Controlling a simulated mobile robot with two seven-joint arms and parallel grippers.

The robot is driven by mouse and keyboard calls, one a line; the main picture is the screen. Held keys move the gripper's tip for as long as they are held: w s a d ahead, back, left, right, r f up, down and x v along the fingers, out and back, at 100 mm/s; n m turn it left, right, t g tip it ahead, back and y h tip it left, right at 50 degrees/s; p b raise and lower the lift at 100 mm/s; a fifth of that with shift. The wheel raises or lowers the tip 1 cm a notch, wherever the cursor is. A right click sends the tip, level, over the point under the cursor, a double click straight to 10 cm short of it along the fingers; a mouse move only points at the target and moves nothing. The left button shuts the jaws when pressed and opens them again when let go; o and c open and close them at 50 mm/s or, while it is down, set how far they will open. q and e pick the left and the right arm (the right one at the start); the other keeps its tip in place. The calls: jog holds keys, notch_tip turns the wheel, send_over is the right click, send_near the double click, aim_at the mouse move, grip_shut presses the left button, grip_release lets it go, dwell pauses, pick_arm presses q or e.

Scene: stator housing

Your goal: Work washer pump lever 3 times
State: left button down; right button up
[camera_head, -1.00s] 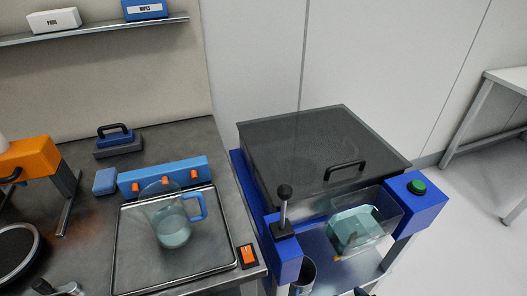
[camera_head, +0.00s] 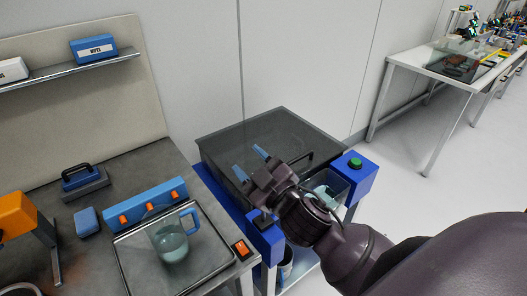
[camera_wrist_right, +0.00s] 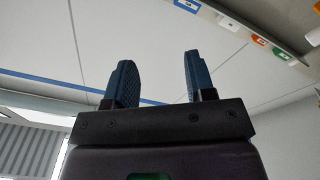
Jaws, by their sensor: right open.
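The washer has a dark lid (camera_head: 262,128) and a blue frame. The pump lever's upright handle and knob are hidden behind my right gripper in the head view. Its blue mounting block (camera_head: 268,243) at the washer's front left still shows below the gripper. My right gripper (camera_head: 249,162) is open and empty, its blue fingertips in front of the lid in the picture. Whether it touches the lever cannot be told. In the right wrist view the spread fingers (camera_wrist_right: 157,78) have nothing between them and no lever shows. My left gripper is not in view.
A clear bin (camera_head: 328,188) and a green button (camera_head: 355,163) sit at the washer's right front. Left of it, a glass jug (camera_head: 170,243) stands on a tray near an orange switch (camera_head: 241,249). A white table (camera_head: 430,68) stands at the far right.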

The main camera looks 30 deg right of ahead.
jog(key=s+a+r+n+g+y, duration=0.1)
jog(key=a+r+n+g+y, duration=0.2)
jog(key=a+n+g+y, duration=0.7)
jog(key=s+a+r+n+g+y, duration=0.3)
jog(key=n+y, duration=0.5)
jog(key=n, duration=0.6)
jog(key=w+d+f+n+g+h, duration=0.2)
jog(key=d+f+n+g+h, duration=0.3)
jog(key=f+n+g+h, duration=0.5)
jog(key=w+d+m+t+h, duration=0.1)
jog(key=d+h, duration=0.2)
jog(key=d, duration=0.1)
jog(key=w+d+r+m+t+h, duration=0.1)
jog(key=d+m+h, duration=0.1)
jog(key=d+h, duration=0.1)
jog(key=w+d+r+m+t+h, duration=0.1)
jog(key=w+d+h, duration=0.1)
jog(key=d, duration=0.3)
jog(key=shift+d+m+t+h, duration=0.15)
jog(key=shift+m+t+h, duration=0.15)
jog(key=shift+h, duration=0.5)
jog(key=shift+f+b, duration=1.7)
jog(key=shift+f, duration=1.85)
jog(key=shift+f+b, duration=0.4)
jog(key=shift+f, duration=0.3)
jog(key=shift+w+f, duration=0.1)
jog(key=shift+f, duration=0.1)
jog(key=shift+c, duration=0.2)
